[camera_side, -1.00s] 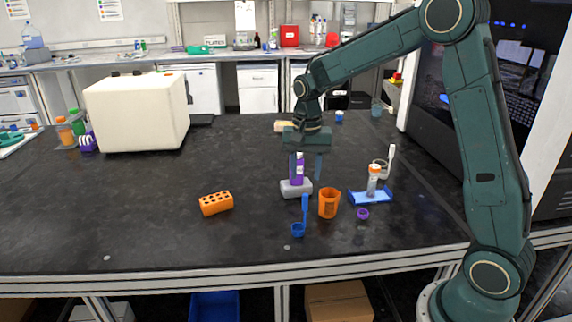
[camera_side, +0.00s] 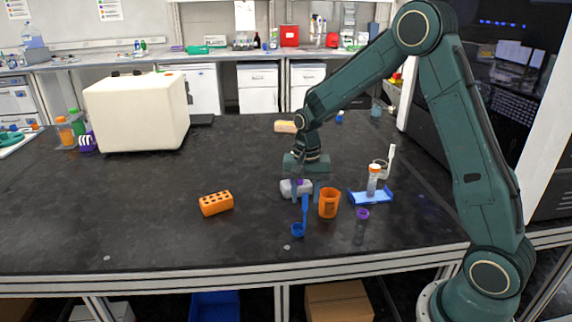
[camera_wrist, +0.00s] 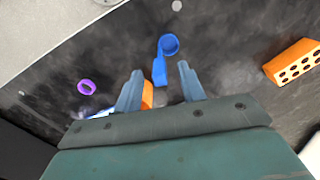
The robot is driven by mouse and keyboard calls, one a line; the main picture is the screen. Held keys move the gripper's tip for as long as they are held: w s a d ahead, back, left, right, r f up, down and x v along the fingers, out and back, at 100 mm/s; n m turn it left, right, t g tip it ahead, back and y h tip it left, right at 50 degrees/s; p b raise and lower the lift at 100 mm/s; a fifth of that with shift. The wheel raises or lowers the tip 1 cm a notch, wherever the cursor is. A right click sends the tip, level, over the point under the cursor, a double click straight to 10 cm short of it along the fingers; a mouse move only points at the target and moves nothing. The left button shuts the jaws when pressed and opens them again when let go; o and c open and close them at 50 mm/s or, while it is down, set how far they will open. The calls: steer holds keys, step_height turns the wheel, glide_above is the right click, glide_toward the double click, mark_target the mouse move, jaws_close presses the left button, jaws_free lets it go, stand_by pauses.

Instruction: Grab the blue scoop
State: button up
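My gripper (camera_side: 305,196) points down, low over the bench, by the scoop's handle. In the wrist view my gripper (camera_wrist: 160,72) has its two fingers wide apart, with nothing held between them. The side view does not clearly show the distance between fingers and handle.
An orange beaker (camera_side: 329,204) stands close to the scoop's right. A grey holder (camera_side: 288,188) is behind my fingers. A blue tray (camera_side: 371,197) and a purple-capped item (camera_side: 362,214) are farther right. An orange rack (camera_side: 215,203) is at left, with clear bench between.

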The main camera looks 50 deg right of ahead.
steer(key=shift+f, duration=0.65)
jaws_close()
